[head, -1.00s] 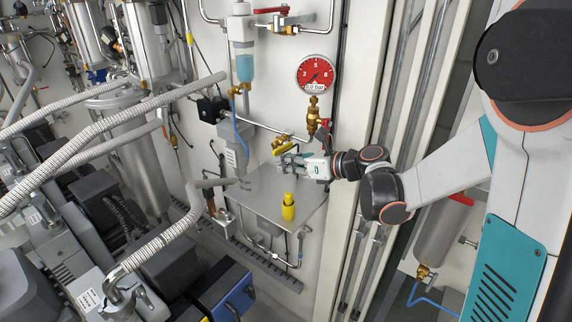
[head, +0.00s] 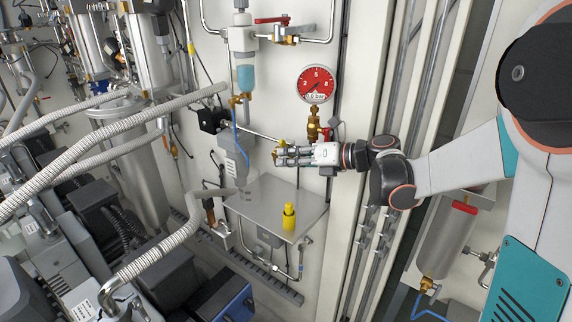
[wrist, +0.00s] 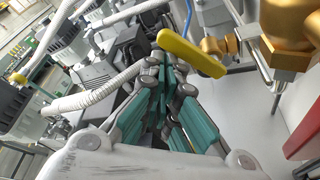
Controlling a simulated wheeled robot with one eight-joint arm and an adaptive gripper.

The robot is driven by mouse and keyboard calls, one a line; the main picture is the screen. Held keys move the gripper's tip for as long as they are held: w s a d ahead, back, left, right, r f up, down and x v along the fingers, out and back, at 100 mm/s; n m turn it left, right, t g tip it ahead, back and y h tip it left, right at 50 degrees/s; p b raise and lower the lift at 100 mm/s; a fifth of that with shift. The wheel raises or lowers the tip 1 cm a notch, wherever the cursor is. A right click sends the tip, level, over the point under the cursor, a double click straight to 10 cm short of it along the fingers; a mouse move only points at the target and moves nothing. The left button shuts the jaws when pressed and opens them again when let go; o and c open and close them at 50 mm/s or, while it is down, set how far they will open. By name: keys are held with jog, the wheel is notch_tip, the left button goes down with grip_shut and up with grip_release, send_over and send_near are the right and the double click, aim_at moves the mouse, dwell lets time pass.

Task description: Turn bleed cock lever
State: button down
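The bleed cock lever is a yellow handle (wrist: 190,53) on a brass valve (wrist: 222,45) in the wrist view. It slants down to the right, just above my fingertips in that picture. In the head view a small part of the yellow lever (head: 281,144) shows at the wall below the red gauge, at the tips of my gripper (head: 279,157). My gripper, with teal pads, also shows in the wrist view (wrist: 172,78). Its fingers converge and their tips look close together. The lever does not appear between them. Whether they touch it, I cannot tell.
A red pressure gauge (head: 316,84) on brass fittings is just above my gripper. A metal shelf (head: 262,205) with a yellow bottle (head: 289,216) is below. A red-handled valve (head: 272,20) is higher up. Ribbed hoses (head: 150,110) and pumps crowd the left.

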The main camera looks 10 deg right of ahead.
aim_at(284, 146)
jog(key=shift+w+d+r, duration=0.4)
jog(key=shift+d+r, duration=0.05)
jog(key=shift+r, duration=0.15)
jog(key=shift+w+d+r, duration=0.4)
jog(key=shift+r, duration=0.2)
jog(key=shift+d, duration=0.1)
